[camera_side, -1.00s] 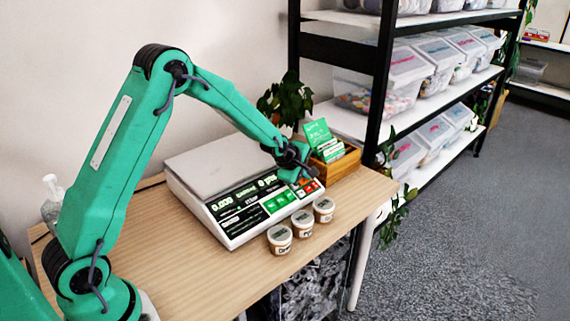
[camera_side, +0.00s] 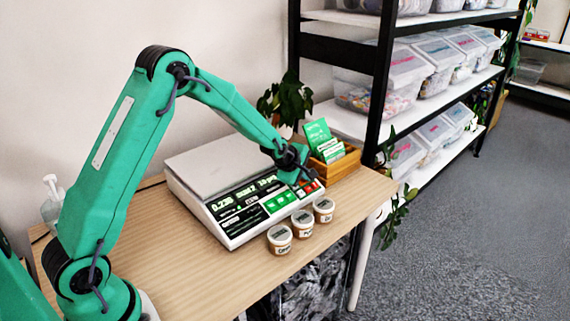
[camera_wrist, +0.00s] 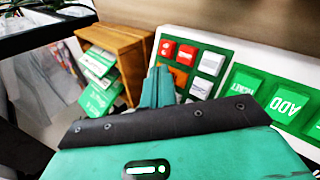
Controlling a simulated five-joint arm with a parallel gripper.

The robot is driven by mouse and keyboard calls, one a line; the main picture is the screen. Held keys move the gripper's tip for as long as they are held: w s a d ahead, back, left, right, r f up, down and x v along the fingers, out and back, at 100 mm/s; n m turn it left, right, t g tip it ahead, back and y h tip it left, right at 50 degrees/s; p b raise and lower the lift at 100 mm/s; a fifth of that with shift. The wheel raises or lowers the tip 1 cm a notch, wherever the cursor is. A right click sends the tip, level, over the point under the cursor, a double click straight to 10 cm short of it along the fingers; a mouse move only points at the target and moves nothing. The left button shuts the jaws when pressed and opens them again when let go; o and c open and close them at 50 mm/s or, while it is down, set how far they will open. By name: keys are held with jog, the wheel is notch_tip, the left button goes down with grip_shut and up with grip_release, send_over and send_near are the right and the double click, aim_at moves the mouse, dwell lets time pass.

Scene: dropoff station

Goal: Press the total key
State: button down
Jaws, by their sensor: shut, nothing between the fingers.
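The white scale (camera_side: 232,200) stands on the wooden table, with a lit display and a keypad at its right end. In the wrist view the keypad has red keys (camera_wrist: 187,55), an orange key, light grey keys (camera_wrist: 211,63) and large green keys, one reading ADD (camera_wrist: 286,107). I cannot make out a total label; my gripper hides part of the small keys. My gripper (camera_wrist: 158,74) is shut and empty, its fingertips over the left part of the keypad. In the side view my gripper (camera_side: 307,174) is near the keypad's far right end; contact cannot be told.
A wooden box (camera_side: 345,165) with green cards stands just beyond the scale. Several small labelled jars (camera_side: 279,240) stand along the table's front edge. A plant (camera_side: 287,98) is behind the scale. A black shelf with lidded bins is at the right.

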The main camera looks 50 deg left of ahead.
jog(key=shift+r, duration=0.1)
dwell(0.3)
jog(key=shift+d+r, duration=0.35)
jog(key=shift+r, duration=0.3)
jog(key=shift+d+r, duration=0.35)
jog(key=shift+r, duration=0.4)
jog(key=shift+d+r, duration=0.3)
jog(key=shift+r, duration=0.5)
jog(key=shift+d+r, duration=0.35)
jog(key=shift+r, duration=0.4)
